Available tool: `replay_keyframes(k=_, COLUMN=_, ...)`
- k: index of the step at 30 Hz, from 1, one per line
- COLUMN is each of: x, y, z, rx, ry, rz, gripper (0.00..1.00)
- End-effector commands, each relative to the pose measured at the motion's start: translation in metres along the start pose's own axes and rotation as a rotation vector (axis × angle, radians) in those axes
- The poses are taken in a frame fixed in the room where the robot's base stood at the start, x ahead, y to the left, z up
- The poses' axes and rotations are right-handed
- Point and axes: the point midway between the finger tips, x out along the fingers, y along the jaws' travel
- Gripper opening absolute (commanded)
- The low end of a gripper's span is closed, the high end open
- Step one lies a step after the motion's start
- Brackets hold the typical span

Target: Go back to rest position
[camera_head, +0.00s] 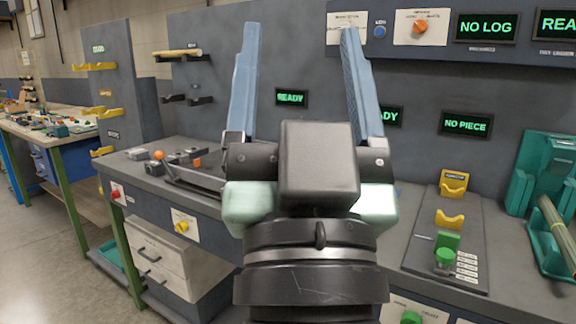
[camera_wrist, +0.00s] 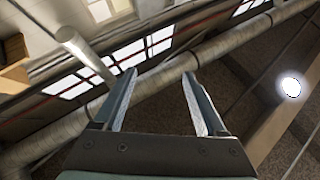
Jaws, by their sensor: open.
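My gripper (camera_head: 303,85) is raised in the middle of the head view, in front of the grey workbench and its back panel. Its two long blue fingers point up and stand wide apart with nothing between them. In the wrist view my gripper (camera_wrist: 158,100) is also open and empty, with windows, pipes and the ceiling behind it. My gripper touches nothing that I can see. The wrist hides the middle of the bench and part of one display on the panel.
The grey bench (camera_head: 225,208) carries a dark fixture (camera_head: 195,178) at left. A "NO PIECE" display (camera_head: 466,124) hangs behind. A wooden table (camera_head: 60,136) stands far left, with open floor before it.

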Motion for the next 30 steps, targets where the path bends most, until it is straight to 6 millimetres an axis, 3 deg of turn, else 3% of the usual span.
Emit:
replay_keyframes(k=1, x=-0.002, y=-0.012, z=-0.037, rx=-0.044, ry=0.064, rz=-0.008, gripper=0.74)
replay_keyframes(k=2, x=-0.005, y=-0.018, z=-0.054, rx=-0.070, ry=0.093, rz=-0.007, gripper=0.74)
replay_keyframes(k=3, x=0.014, y=-0.016, z=-0.063, rx=-0.068, ry=0.071, rz=-0.003, gripper=0.74)
replay_keyframes(k=18, x=0.117, y=-0.021, z=-0.169, rx=-0.062, ry=0.064, rz=-0.004, gripper=0.74)
replay_keyframes(k=24, x=0.145, y=-0.023, z=-0.198, rx=-0.061, ry=0.063, rz=-0.004, gripper=0.74)
replay_keyframes(k=30, x=0.152, y=-0.024, z=-0.206, rx=-0.061, ry=0.063, rz=-0.005, gripper=0.74)
